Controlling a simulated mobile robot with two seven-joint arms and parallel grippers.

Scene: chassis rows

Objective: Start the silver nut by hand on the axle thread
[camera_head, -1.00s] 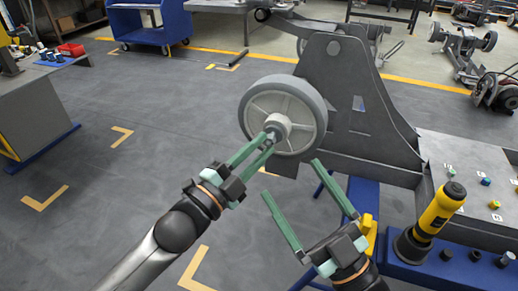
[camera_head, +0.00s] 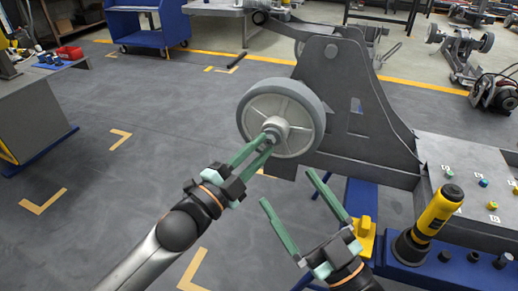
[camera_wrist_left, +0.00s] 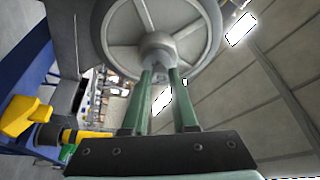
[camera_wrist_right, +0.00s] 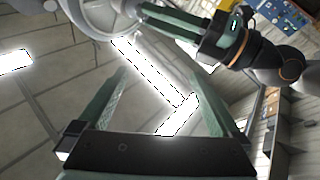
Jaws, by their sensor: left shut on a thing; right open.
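The wheel (camera_head: 252,116) is grey with a spoked rim and a pale hub (camera_head: 276,126) at its centre; it also shows in the left wrist view (camera_wrist_left: 112,35). My left gripper (camera_head: 268,142) is shut on the silver nut (camera_head: 271,136) at the hub's outer end. The fingertips largely hide the nut and the axle thread, so I cannot tell whether the nut sits on the thread. In the left wrist view the fingers (camera_wrist_left: 160,76) converge in front of the hub. My right gripper (camera_head: 288,187) is open and empty, below and right of the wheel.
The grey chassis plate (camera_head: 335,90) stands behind the wheel. A yellow and black power tool (camera_head: 436,212) stands upright on the blue bench edge at right, near several dark sockets. A grey worktop (camera_head: 470,170) holds small coloured parts.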

